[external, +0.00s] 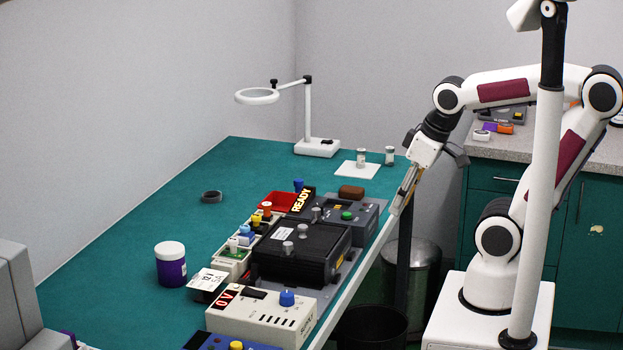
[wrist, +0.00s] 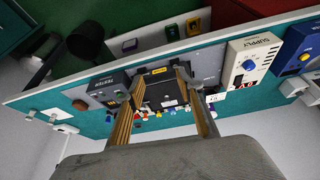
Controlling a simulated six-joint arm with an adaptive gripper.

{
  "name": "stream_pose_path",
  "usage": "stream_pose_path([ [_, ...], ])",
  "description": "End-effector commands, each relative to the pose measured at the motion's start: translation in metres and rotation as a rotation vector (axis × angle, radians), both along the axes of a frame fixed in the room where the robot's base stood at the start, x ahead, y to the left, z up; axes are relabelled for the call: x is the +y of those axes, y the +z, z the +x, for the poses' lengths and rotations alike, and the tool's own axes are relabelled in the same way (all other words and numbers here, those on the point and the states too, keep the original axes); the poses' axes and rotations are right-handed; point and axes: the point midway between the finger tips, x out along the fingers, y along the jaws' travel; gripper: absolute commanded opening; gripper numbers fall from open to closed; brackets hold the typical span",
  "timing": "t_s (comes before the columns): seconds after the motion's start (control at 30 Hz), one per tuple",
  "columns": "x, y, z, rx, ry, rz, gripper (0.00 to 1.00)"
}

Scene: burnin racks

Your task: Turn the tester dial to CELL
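The tester (external: 366,213) is a dark grey box at the back of the row of devices, near the right bench edge. A green dial or knob (external: 347,215) sits on it; its pointer setting is too small to read. The tester also shows left of the fingers in the wrist view (wrist: 105,84). My gripper (external: 397,212) hangs beside the bench edge, right of the tester and apart from it. In the wrist view my gripper (wrist: 160,75) has its two fingers spread with nothing held between them.
A black box (external: 300,252) with metal knobs stands in front of the tester. A cream supply box (external: 262,318) with a blue knob is nearer. A magnifier lamp (external: 317,147) and a white pad (external: 357,170) stand behind. The left bench area is mostly clear.

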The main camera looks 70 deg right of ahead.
Motion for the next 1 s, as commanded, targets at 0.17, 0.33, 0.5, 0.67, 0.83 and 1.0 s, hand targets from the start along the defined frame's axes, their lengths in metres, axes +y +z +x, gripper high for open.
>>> stream_pose_path([
  [0.17, -0.014, -0.009, 0.016, 0.058, -0.048, 0.003, 0.36],
  [0.33, -0.029, -0.015, 0.034, 0.094, -0.095, 0.007, 0.36],
  [0.5, -0.045, -0.022, 0.055, 0.119, -0.145, 0.012, 0.36],
  [0.67, -0.063, -0.03, 0.075, 0.137, -0.195, 0.017, 0.36],
  [0.83, -0.083, -0.039, 0.099, 0.148, -0.249, 0.021, 0.36],
  [1.0, -0.105, -0.051, 0.123, 0.15, -0.306, 0.027, 0.36],
])
